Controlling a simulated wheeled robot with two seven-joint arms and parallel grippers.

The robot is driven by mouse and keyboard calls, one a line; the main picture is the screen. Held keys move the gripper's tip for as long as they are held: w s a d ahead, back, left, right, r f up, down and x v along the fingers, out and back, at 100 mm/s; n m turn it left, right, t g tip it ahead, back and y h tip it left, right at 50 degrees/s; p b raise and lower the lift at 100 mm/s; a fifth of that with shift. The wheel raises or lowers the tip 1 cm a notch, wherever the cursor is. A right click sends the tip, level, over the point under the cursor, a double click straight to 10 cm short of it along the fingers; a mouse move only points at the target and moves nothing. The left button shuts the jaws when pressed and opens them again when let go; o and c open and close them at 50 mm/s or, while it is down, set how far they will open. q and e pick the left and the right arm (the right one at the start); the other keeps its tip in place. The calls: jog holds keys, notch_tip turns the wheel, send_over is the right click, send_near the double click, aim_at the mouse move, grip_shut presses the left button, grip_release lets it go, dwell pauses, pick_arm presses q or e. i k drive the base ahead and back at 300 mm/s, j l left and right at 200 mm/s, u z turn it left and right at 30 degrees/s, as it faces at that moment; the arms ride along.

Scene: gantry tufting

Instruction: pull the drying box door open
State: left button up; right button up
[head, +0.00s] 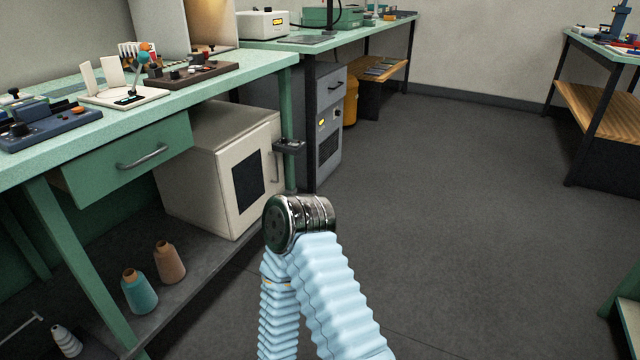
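The drying box (205,165) is a cream-white cabinet standing on the low shelf under the green bench. Its door (238,212) faces right and has a dark window (248,180). The door looks shut, flush with the box. A thin pale upright handle (277,166) seems to run near the door's right edge. One of my arms, in a light blue ribbed sleeve, rises from the bottom with its metal joint in front of the box's lower right side. Neither gripper is in view.
A green drawer (130,160) with a grey handle is left of the box. A teal cone (139,293) and a brown cone (169,262) stand on the shelf (205,265). A small dark fitting (288,146) sits by the bench leg. The floor (460,220) to the right is clear.

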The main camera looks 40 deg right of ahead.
aim_at(255, 182)
jog(key=z, duration=1.4)
jog(key=i, duration=0.1)
